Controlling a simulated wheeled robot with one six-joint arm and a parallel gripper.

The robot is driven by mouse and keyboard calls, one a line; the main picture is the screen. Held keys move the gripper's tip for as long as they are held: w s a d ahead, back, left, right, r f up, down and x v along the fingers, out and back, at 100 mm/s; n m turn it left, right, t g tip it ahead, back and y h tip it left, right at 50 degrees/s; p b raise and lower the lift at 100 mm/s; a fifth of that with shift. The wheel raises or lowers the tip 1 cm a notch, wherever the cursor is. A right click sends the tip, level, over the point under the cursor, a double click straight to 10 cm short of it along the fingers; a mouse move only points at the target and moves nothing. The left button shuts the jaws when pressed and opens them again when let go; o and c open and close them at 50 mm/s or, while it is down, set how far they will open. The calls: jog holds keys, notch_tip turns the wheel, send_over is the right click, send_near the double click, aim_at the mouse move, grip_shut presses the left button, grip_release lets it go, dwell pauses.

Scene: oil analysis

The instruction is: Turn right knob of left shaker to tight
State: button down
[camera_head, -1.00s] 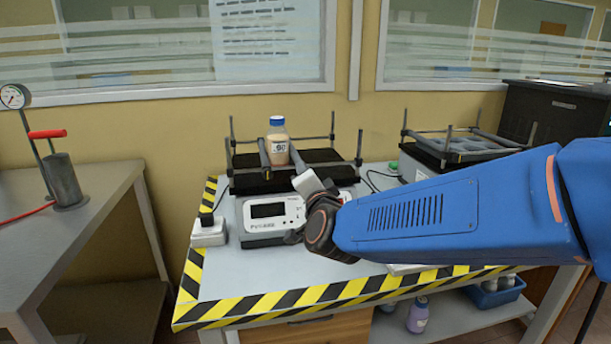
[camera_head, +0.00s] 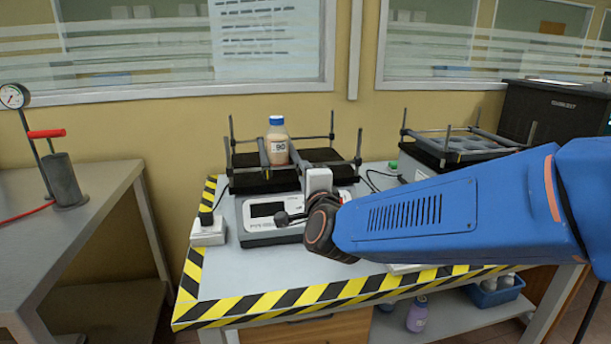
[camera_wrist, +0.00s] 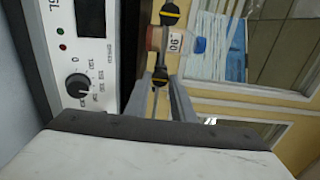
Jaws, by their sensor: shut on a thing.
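The left shaker (camera_head: 268,235) has a white front panel with a dark display and a black platform. A blue-capped bottle (camera_head: 277,150) stands upright between its bars. In the wrist view two black knobs sit on a grey bar: one farther knob (camera_wrist: 169,14) and one nearer knob (camera_wrist: 160,77), which I take as the right knob. My gripper (camera_wrist: 160,82) has its grey fingers on either side of the nearer knob and is shut on it. In the head view my wrist (camera_head: 322,225) hides the fingers and this knob.
The panel's round dial (camera_wrist: 78,86) lies left of my fingers in the wrist view. A second shaker (camera_head: 440,150) stands on the right. A white power socket (camera_head: 208,232) sits left of the left shaker.

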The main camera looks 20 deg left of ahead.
dwell(0.3)
jog(key=c, duration=1.5)
grip_release()
jog(key=v, duration=1.7)
jog(key=shift+s+d+f, duration=0.1)
jog(key=shift+s+d, duration=0.05)
jog(key=shift+d, duration=0.05)
